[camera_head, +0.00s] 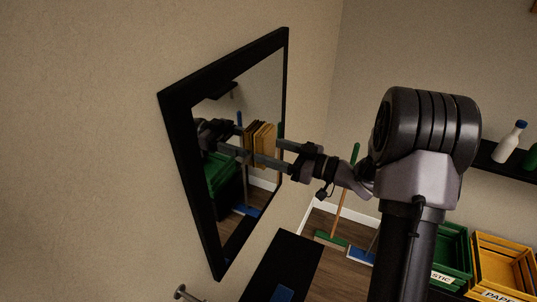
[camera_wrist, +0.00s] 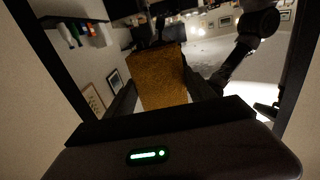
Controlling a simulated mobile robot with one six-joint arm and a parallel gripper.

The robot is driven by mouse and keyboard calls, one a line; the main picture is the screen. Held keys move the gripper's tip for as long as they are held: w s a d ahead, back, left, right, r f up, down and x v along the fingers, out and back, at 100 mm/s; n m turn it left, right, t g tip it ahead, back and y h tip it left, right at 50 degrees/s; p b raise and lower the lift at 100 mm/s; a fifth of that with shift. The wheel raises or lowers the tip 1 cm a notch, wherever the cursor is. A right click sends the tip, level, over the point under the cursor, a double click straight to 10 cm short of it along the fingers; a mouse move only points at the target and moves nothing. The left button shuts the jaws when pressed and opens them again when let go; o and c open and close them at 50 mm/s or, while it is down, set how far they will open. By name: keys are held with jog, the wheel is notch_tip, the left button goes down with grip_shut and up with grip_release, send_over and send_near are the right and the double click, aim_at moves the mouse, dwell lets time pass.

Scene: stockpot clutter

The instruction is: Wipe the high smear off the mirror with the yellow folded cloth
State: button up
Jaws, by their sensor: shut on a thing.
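The mirror (camera_head: 174,118) hangs on the left wall in a black frame and is seen at a steep slant in the head view. My gripper (camera_head: 277,153) is shut on the yellow folded cloth (camera_head: 268,135) in front of the glass. The cloth stands upright, close to its own reflection; I cannot tell whether it touches. In the wrist view the cloth (camera_wrist: 163,82) fills the space between the fingers, with the mirror's reflections behind it. I cannot make out the smear for certain; a pale mottled patch shows right of the cloth in the wrist view.
A black surface (camera_head: 283,262) lies below the mirror. A dark shelf (camera_head: 487,158) with a white bottle (camera_head: 510,142) is at the right. Green (camera_head: 452,248) and yellow (camera_head: 503,252) crates stand below it. Brooms (camera_head: 345,205) lean near the back corner.

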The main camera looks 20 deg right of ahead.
jog(key=shift+w+d+p, duration=0.4)
jog(key=shift+w+d, duration=0.65)
jog(key=shift+w, duration=0.15)
jog(key=shift+s+a, duration=5.05)
jog(key=shift+s, duration=0.1)
jog(key=shift+d, duration=0.1)
jog(key=p, duration=0.1)
send_near(237, 173)
jog(key=shift+w, duration=0.1)
